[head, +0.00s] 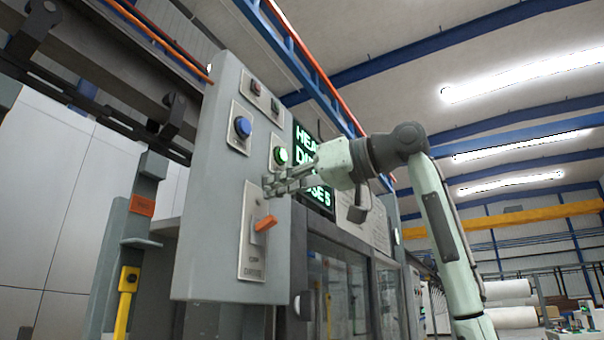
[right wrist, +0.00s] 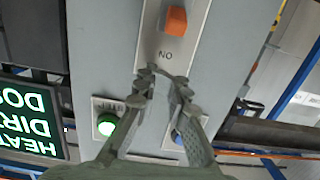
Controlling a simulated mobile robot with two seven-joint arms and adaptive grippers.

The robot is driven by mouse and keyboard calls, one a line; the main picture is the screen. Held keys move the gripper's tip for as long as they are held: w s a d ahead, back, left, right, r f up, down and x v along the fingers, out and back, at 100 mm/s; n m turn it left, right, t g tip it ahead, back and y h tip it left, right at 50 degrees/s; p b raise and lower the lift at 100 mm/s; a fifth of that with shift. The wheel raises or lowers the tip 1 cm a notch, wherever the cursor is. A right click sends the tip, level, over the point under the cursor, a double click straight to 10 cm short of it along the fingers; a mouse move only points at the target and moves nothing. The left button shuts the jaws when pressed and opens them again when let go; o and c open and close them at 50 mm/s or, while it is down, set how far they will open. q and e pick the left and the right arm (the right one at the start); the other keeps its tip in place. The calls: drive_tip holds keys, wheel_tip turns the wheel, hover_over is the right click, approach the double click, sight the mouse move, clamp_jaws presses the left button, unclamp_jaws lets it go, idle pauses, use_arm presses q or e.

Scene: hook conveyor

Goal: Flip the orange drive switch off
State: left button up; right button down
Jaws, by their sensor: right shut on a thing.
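The orange drive switch (head: 265,223) sticks out from a metal plate (head: 252,262) low on a grey control panel. In the right wrist view the orange switch (right wrist: 176,20) is at the top, with the plate's ON mark upside down below it. My right gripper (head: 272,186) is at the plate's top end, above the switch and apart from it. In the right wrist view its fingertips (right wrist: 164,78) lie near the ON mark. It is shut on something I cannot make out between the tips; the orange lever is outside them. My left gripper is not in view.
A lit green button (head: 280,155), a blue button (head: 242,127) and a red button (head: 256,87) sit higher on the panel (head: 205,215). A green-text display (head: 320,196) is right of the panel, behind my gripper. The panel face around the orange switch is free.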

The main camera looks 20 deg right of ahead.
sight(266, 224)
drive_tip(key=f, duration=0.2)
drive_tip(key=s+d+f, duration=0.1)
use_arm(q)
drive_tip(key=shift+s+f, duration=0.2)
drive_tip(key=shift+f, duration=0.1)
use_arm(e)
drive_tip(key=shift+f, duration=0.35)
